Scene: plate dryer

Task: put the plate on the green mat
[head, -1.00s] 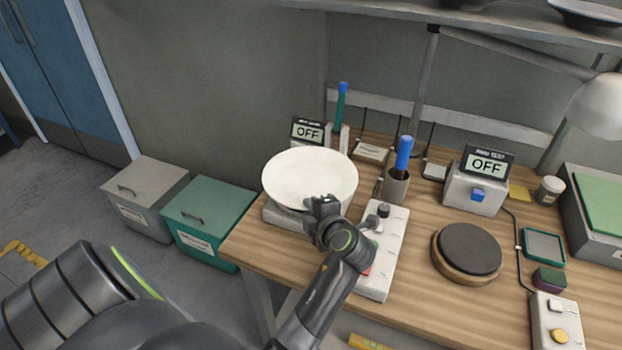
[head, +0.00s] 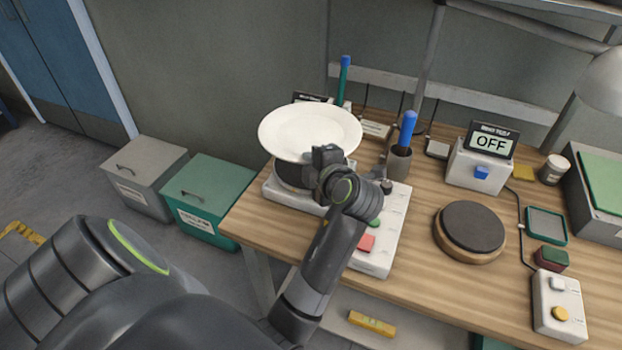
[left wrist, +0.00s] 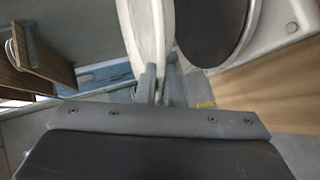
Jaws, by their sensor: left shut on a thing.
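A white round plate (head: 308,130) is held by its near rim in my left gripper (head: 326,158), which is shut on it. The plate is raised above the dark round top of a white device (head: 290,190) at the left end of the bench. In the left wrist view the plate (left wrist: 146,35) shows nearly edge-on between the fingers (left wrist: 160,85), apart from the dark disc (left wrist: 210,28). A flat green surface (head: 606,190) lies on a grey box at the far right; I cannot tell if it is the green mat. My right gripper is not in view.
A white control box (head: 372,250) and a cup with a blue-handled tool (head: 400,160) stand close to my left gripper. A dark disc on a wooden base (head: 469,230) and a display reading OFF (head: 490,143) are further right. Bins (head: 208,195) stand on the floor at left.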

